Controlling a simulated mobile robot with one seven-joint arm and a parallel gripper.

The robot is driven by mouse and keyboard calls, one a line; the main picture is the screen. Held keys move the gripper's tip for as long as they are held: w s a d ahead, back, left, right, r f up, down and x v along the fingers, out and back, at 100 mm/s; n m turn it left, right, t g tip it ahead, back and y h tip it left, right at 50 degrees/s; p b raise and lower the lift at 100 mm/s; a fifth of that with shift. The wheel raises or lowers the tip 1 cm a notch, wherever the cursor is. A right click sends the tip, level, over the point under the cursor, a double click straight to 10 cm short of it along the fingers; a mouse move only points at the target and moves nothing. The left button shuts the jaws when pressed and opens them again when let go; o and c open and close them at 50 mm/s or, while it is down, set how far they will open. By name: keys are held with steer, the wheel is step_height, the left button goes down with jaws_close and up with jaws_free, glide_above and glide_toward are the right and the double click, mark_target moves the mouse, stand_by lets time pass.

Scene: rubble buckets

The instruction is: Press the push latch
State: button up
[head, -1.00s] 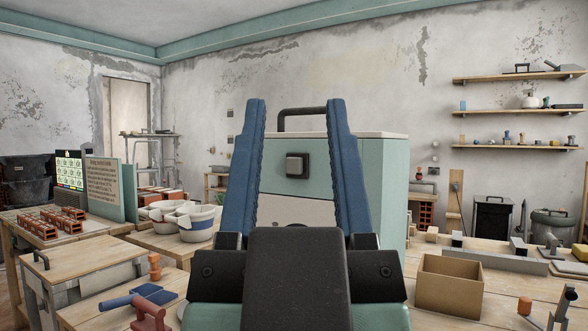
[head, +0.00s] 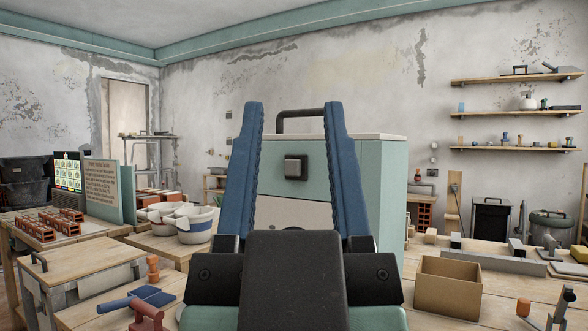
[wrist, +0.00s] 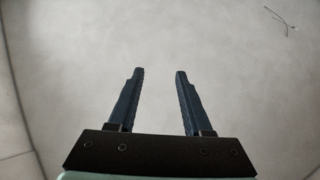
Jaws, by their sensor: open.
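The push latch (head: 296,167) is a square grey button in a dark surround. It sits on the upper front of a pale green cabinet (head: 385,190) with a dark handle on its top. My gripper (head: 294,106) is open and empty, its two blue fingers pointing up on either side of the latch in the head view. The head view does not clearly show how far the fingers are from the cabinet. In the wrist view the open fingers (wrist: 160,72) stand apart before a plain pale surface, and no latch shows there.
Wooden benches stand left and right. A cardboard box (head: 448,287) and loose tools lie on the right bench. A lidded wooden box (head: 80,265) is at the lower left. Shelves (head: 515,112) hang on the right wall.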

stand_by(0.3)
jaws_close()
stand_by(1.6)
